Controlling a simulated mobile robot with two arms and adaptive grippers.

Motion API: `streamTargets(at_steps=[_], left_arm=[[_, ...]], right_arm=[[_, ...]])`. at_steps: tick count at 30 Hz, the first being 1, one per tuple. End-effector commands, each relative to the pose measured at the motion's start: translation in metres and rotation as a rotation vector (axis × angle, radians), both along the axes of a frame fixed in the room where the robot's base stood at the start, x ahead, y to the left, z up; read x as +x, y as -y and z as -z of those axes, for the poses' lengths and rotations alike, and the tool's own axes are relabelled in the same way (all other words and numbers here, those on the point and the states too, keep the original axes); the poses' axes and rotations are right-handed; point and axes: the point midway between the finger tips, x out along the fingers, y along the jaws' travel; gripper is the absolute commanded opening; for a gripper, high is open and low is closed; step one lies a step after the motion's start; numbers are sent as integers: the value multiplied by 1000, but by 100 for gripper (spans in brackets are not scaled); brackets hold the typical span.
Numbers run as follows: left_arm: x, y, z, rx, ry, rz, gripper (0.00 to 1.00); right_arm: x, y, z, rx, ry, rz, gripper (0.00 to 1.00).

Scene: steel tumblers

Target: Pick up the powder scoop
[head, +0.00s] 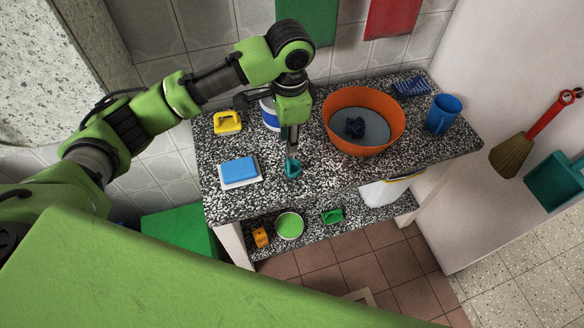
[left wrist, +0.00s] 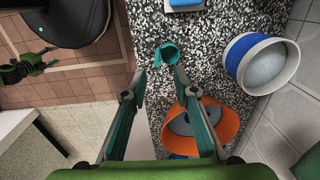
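The powder scoop, a small teal cup (head: 293,169), sits on the speckled counter in front of the orange basin. In the left wrist view the scoop (left wrist: 169,54) lies just past the tips of my left gripper (left wrist: 161,76). Those fingers are spread apart, with the scoop close to the tips; whether one touches it I cannot tell. In the head view my left gripper (head: 292,150) points down over the scoop and partly hides it. A green and black gripper (left wrist: 46,60), apparently my right one, shows small at the left of the wrist view.
The orange basin (head: 338,130) holds a dark item. A blue-and-white tub (head: 268,117) stands partly behind my gripper. A blue sponge (head: 239,168), a yellow item (head: 228,122) and a blue mug (head: 443,114) are on the counter. The lower shelf holds a green bowl (head: 289,226).

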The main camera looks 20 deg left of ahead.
Motion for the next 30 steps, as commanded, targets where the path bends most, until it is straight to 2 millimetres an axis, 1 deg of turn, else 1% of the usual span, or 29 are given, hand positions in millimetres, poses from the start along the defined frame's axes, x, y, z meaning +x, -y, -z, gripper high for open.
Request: streamTargets(at_steps=[1, 4, 6, 13, 17, 21, 24, 30], left_arm=[[-1, -1, 10, 1, -4, 0, 27], [0, -1, 27, 1, -3, 0, 27], [1, -1, 36, -1, -1, -1, 27], [0, -1, 52, -1, -1, 1, 27], [-3, -2, 71, 1, -2, 1, 27], [-2, -2, 90, 0, 0, 1, 27], [-1, -2, 96, -1, 3, 1, 27], [0, -2, 96, -1, 3, 1, 27]], right_arm=[[0, 0, -2, 0, 0, 0, 46], [0, 0, -4, 0, 0, 0, 46], [0, 0, -4, 0, -1, 0, 46], [-1, 0, -9, 0, -1, 0, 46], [-1, 0, -17, 1, -1, 0, 46], [-1, 0, -18, 1, -1, 0, 46], [-1, -1, -19, 1, -1, 0, 46], [-1, -2, -18, 2, -1, 1, 46]])
